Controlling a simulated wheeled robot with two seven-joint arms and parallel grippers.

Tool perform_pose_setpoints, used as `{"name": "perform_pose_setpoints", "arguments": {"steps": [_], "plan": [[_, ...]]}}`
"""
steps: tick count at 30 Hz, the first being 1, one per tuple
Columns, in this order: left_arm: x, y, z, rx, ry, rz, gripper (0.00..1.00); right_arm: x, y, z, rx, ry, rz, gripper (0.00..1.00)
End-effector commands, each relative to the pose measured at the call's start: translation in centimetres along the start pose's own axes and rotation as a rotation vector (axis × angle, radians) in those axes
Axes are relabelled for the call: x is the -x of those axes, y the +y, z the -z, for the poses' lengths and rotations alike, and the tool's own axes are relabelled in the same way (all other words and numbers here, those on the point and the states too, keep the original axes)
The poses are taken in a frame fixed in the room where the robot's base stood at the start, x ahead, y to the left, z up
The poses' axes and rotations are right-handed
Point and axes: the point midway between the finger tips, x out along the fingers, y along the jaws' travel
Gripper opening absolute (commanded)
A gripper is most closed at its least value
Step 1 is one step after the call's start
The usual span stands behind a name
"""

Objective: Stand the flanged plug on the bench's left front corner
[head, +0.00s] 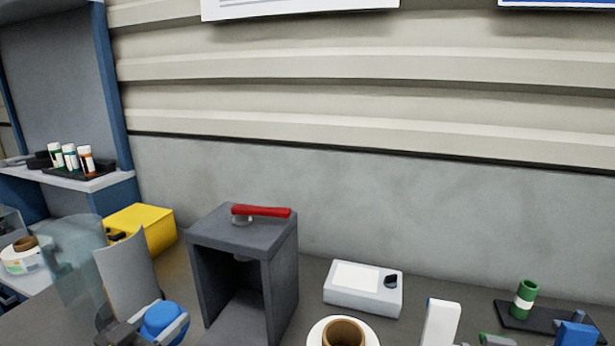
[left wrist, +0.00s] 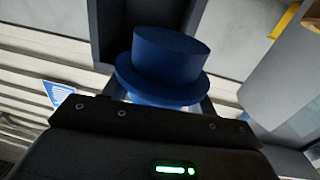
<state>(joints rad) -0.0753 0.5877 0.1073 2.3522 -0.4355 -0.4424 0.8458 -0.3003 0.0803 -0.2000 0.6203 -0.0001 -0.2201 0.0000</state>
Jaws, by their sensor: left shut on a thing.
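The flanged plug (head: 162,318) is blue, with a round body and a wider flange. It is at the lower left of the head view, in my left gripper (head: 165,326). In the left wrist view the plug (left wrist: 172,55) shows its round end and broad flange, with the fingers of my left gripper (left wrist: 160,98) on either side of it. My left gripper is shut on the plug. The grey bench (head: 45,325) runs along the bottom of the head view; its left front corner is not clearly visible. My right gripper is not in view.
A grey press frame with a red lever (head: 262,212) stands right of the plug. A curved grey panel (head: 128,275) and a clear sheet (head: 75,262) are close on the left. A yellow box (head: 142,222) is behind. A white device (head: 350,285) and a reel (head: 315,335) lie right.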

Motion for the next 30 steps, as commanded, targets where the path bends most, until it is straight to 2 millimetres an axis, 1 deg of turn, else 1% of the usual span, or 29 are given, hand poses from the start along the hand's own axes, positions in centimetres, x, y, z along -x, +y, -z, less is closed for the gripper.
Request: {"name": "perform_pose_setpoints", "arguments": {"steps": [1,3,6,9,14,17,20,21,24,28,30], "plan": [[0.3,2.1,-1.2,0.009,-0.002,-0.033,0.29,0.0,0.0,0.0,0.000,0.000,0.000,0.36],[0.8,4.4,-2.5,0.009,-0.002,-0.067,0.29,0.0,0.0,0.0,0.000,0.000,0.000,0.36],[1.4,6.8,-4.1,0.007,-0.001,-0.095,0.29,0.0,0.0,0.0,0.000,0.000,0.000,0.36],[1.8,7.9,-5.3,0.003,-0.001,-0.103,0.29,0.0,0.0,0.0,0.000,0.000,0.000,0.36],[2.1,8.1,-5.8,-0.002,0.001,-0.102,0.29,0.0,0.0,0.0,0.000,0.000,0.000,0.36],[2.1,7.5,-6.0,-0.001,0.001,-0.078,0.29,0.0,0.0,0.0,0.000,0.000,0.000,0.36],[1.9,6.0,-5.7,0.002,0.002,0.005,0.29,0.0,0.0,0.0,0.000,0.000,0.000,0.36],[1.7,5.5,-5.4,0.007,0.005,0.061,0.29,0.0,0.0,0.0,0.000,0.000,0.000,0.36],[1.3,4.7,-4.8,0.014,0.005,0.197,0.29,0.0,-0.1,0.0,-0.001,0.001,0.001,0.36],[0.9,4.8,-4.5,0.017,0.004,0.314,0.29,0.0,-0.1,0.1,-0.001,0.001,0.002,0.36],[0.6,5.1,-4.2,0.015,0.004,0.353,0.29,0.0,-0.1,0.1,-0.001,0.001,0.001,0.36]]}}
